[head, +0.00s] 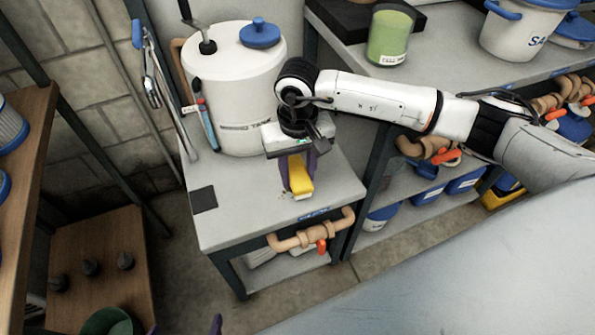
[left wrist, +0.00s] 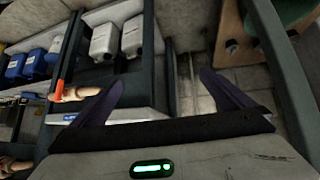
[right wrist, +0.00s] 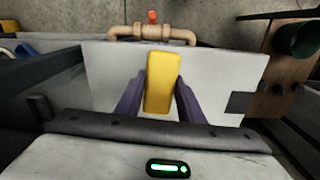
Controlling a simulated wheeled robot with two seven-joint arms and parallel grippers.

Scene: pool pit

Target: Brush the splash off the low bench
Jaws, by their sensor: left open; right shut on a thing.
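The low bench (head: 238,228) has a pale grey top and stands at the centre left in the head view. It also shows in the right wrist view (right wrist: 105,75). My right gripper (head: 297,172) is over the bench top, its purple fingers shut on a yellow block-shaped tool (head: 301,188), likely the brush. The tool shows between the fingers in the right wrist view (right wrist: 161,82); its underside is hidden. I cannot make out the splash clearly; faint specks show beside the tool. My left gripper (left wrist: 165,95) is open and empty, with only its fingertips at the head view's bottom edge.
A large white tank (head: 235,95) stands at the back of the bench. A dark square (head: 203,199) lies near its left edge. A tan pipe with a red valve (head: 312,232) runs along the bench front. A wooden stand (head: 95,285) is at lower left. Shelves (head: 455,60) stand right.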

